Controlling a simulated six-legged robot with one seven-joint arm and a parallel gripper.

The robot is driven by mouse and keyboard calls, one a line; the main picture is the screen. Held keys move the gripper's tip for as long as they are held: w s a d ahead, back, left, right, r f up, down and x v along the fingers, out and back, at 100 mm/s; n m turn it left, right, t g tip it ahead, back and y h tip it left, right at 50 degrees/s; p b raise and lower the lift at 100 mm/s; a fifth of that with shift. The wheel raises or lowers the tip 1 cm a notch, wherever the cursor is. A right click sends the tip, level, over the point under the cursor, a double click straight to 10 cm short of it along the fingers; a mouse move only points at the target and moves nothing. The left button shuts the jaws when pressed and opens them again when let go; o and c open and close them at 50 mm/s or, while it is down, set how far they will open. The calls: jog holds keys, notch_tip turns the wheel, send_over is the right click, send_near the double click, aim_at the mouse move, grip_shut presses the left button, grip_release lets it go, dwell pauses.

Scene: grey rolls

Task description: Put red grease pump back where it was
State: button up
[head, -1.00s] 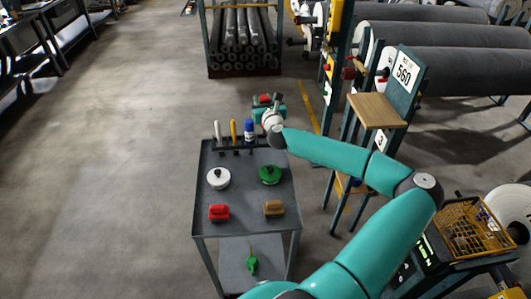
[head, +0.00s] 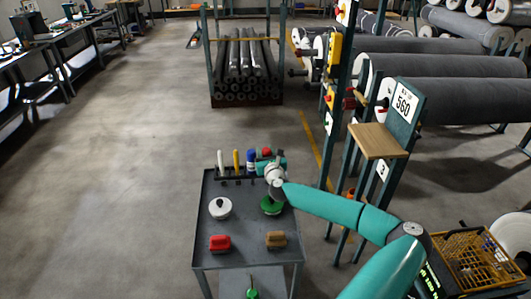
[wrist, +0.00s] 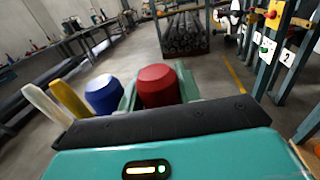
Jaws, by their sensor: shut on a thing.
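The red grease pump (head: 267,152) shows as a red top between the teal fingers of my gripper (head: 270,163). In the wrist view the red pump (wrist: 157,86) stands between both fingers, and my gripper (wrist: 158,92) is shut on it. A black rack (head: 235,178) on the back edge of the grey cart holds a white tool (head: 220,162), a yellow tool (head: 236,160) and a blue-bodied pump (head: 251,160). My gripper is at the rack's right end, just right of the blue pump. The red pump's lower part is hidden, so I cannot tell whether it touches the rack.
The cart top (head: 240,222) carries a white round container (head: 220,208), a green one (head: 271,206), a red brush-like block (head: 220,242) and a brown one (head: 276,239). A teal stand with a wooden shelf (head: 376,140) rises to the right. Floor left of the cart is clear.

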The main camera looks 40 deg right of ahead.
jog(key=shift+f, duration=0.15)
jog(key=o, duration=1)
jog(key=v, duration=1.3)
jog(key=shift+s+a+f, duration=0.15)
jog(key=shift+s+f, duration=0.1)
jog(key=shift+s, duration=0.1)
jog(key=shift+s, duration=0.1)
